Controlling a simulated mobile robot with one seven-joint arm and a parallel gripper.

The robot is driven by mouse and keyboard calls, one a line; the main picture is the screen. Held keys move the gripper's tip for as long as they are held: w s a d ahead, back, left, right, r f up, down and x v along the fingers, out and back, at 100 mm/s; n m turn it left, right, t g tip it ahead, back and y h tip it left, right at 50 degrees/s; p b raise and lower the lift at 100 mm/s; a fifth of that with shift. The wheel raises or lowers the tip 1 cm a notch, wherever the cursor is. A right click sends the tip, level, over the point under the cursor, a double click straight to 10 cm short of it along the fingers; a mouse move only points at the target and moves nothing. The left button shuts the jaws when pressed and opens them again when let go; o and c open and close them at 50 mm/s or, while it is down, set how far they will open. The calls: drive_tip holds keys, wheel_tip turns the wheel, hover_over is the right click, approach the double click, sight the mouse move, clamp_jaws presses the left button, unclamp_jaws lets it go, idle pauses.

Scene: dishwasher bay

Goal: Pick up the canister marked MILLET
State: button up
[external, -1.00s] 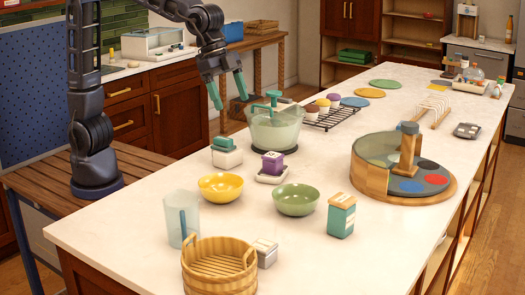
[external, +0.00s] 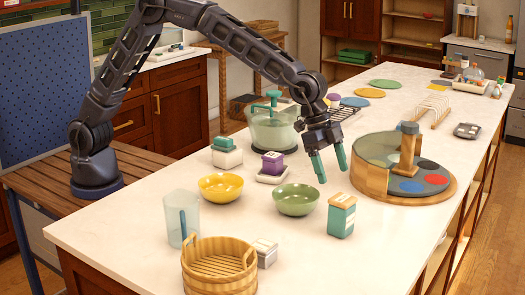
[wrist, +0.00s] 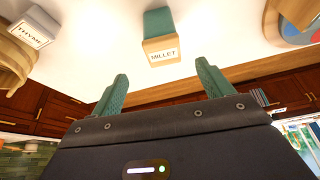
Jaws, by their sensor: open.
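The MILLET canister (external: 341,216) is a teal box with a pale wooden top, upright on the counter in front of the turntable. In the wrist view the canister (wrist: 161,38) shows its MILLET label, beyond and between my fingertips. My gripper (external: 330,165) has teal fingers, spread open and empty. In the external view it hangs above and behind the canister, just right of the green bowl. In the wrist view my gripper (wrist: 161,78) does not touch the canister.
The green bowl (external: 296,200) stands left of the canister, with a yellow bowl (external: 221,187) beyond it. The round wooden turntable (external: 436,194) is to the right. A wicker basket (external: 219,270) and a small THYME box (wrist: 33,27) are at the near left. Counter right of the canister is clear.

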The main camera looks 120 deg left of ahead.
sight(342, 198)
drive_tip(key=x, duration=1.1)
drive_tip(key=shift+w+a+f, duration=0.1)
drive_tip(key=shift+w+a, duration=0.15)
drive_tip(key=c, duration=1.2)
